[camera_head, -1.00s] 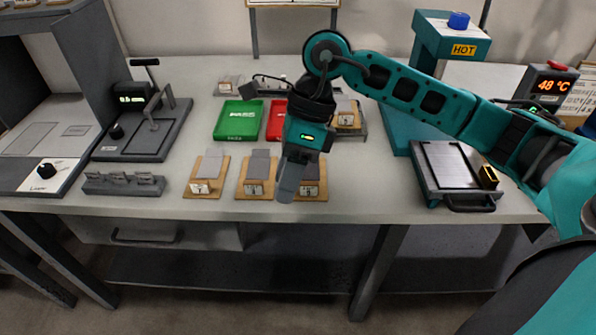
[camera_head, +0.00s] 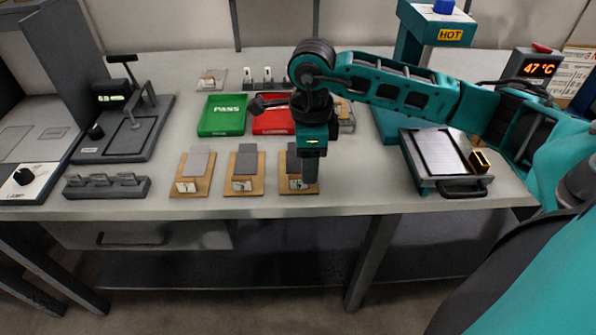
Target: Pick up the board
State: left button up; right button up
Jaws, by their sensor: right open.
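Three small wooden boards, each with a grey plate and a white numbered tag, lie in a row near the front edge of the table. They are the left board (camera_head: 204,187), the middle board (camera_head: 257,186) and the right board (camera_head: 313,187). Which one the task means, I cannot tell. My right gripper (camera_head: 301,187) points down in front of the right board and hides part of it and its grey plate. It is open, with nothing visible in it. Contact with the board cannot be made out. My left gripper is out of view.
A green PASS tray (camera_head: 222,116) and a red tray (camera_head: 272,123) lie behind the boards. A grey rack (camera_head: 107,187) and a lever press (camera_head: 125,135) stand left. A HOT-labelled teal press (camera_head: 436,36) and a flat plate device (camera_head: 441,152) are right. The front table edge is close.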

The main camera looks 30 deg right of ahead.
aim_at(298, 165)
jog(key=f, duration=0.4)
jog(key=shift+w+a+f, duration=0.15)
jog(key=shift+w, duration=0.05)
grip_shut()
